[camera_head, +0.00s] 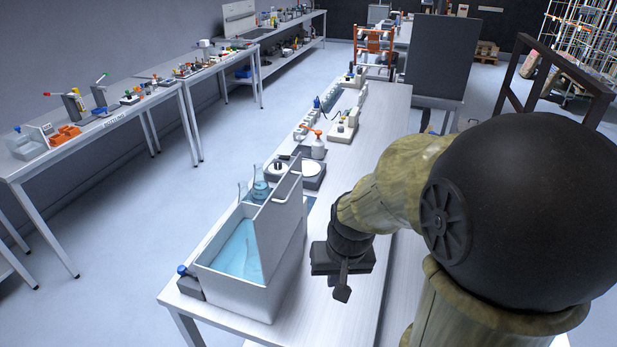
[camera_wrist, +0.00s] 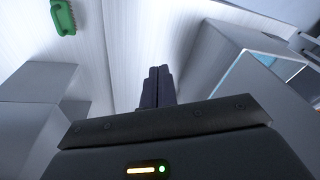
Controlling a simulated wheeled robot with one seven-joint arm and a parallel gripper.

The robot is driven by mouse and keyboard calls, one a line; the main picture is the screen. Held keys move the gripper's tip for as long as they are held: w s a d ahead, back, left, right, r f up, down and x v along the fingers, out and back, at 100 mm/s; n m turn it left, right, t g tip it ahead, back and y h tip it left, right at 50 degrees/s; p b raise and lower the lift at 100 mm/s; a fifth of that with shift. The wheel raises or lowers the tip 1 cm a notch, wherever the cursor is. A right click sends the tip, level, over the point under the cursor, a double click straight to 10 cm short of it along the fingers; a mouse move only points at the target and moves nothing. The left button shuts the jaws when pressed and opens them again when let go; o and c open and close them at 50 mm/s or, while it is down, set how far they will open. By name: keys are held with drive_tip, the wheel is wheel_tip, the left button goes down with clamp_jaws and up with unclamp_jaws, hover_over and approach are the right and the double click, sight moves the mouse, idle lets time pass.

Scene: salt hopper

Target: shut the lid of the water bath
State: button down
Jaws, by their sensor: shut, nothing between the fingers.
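The water bath (camera_head: 262,300) is a pale grey box near the front end of the bench, with blue water inside. Its lid (camera_head: 281,228) stands upright along the bath's right side, open, with a bar handle (camera_head: 286,180) at its top edge. In the wrist view, the bath (camera_wrist: 215,62) is at the right, with part of its opening showing. My gripper (camera_head: 342,292) is to the right of the bath and apart from it, pointing down. In the wrist view my gripper (camera_wrist: 157,75) has its two dark fingers together with nothing between them.
A green object (camera_wrist: 63,17) and grey boxes (camera_wrist: 35,82) are at the left of the wrist view.

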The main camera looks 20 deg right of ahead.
drive_tip(key=w+d+r+m+t+y+p, duration=0.1)
drive_tip(key=w+d+r+m+y+p, duration=0.1)
drive_tip(key=r, duration=0.9)
drive_tip(key=w+d+r+m+t+y+p, duration=0.1)
drive_tip(key=w+d+r+y, duration=0.3)
drive_tip(key=r, duration=0.8)
drive_tip(key=shift+w+d+m+p, duration=0.4)
drive_tip(key=shift+w+d+m, duration=0.1)
drive_tip(key=shift+w+m, duration=0.35)
drive_tip(key=w+a+r+p+x, duration=0.1)
drive_tip(key=p+x, duration=0.3)
drive_tip(key=x, duration=0.9)
drive_tip(key=shift+a+r, duration=0.35)
drive_tip(key=shift+a, duration=0.05)
drive_tip(key=shift+w+a+r+p, duration=0.1)
drive_tip(key=shift+w+r+p, duration=0.05)
drive_tip(key=shift+w+p, duration=0.15)
